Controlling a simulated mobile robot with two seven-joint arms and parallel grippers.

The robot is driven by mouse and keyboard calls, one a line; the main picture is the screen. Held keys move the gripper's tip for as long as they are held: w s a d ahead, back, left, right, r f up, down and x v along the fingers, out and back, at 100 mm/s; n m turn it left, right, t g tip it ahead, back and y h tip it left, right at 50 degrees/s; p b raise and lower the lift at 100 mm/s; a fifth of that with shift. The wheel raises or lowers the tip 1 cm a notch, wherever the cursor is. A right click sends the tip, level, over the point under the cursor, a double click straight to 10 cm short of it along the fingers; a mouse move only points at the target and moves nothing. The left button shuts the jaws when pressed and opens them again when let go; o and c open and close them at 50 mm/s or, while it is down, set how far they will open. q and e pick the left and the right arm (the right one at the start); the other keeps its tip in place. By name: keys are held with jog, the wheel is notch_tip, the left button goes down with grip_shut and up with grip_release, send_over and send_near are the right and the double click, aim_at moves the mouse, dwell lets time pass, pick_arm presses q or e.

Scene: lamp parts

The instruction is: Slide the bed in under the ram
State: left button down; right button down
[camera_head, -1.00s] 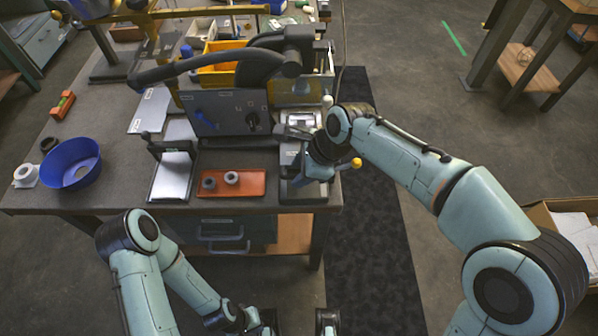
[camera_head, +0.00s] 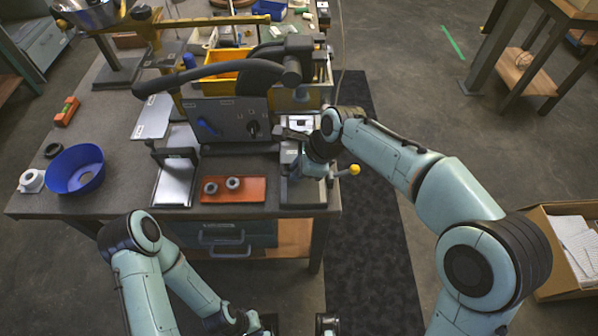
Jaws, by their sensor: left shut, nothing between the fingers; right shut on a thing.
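The press (camera_head: 288,62), with its dark upper arm and head, stands at the right end of the bench. The ram is not clearly distinguishable under the head. Below and in front is a low slide base (camera_head: 303,196), with a pale metal bed piece (camera_head: 299,123) further back. My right gripper (camera_head: 312,172) reaches over the base from the right. It is shut on a small part beside a yellow-knobbed handle (camera_head: 354,170); its fingers largely hide that part. My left gripper (camera_head: 262,326) is low at the bottom edge, shut and empty, away from the bench and partly cut off.
A grey panel box (camera_head: 224,122) stands left of the press. An orange tray (camera_head: 232,196) with two grey rings lies left of the slide base. A blue bowl (camera_head: 75,169) is at the bench's left. A cardboard box (camera_head: 545,240) stands on the floor at right.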

jog(key=shift+w+r, duration=0.15)
jog(key=shift+w, duration=0.4)
jog(key=c, duration=1.6)
grip_release()
jog(key=o, duration=0.5)
jog(key=shift+c, duration=0.2)
jog(key=p+v, duration=0.2)
jog(key=v, duration=1.1)
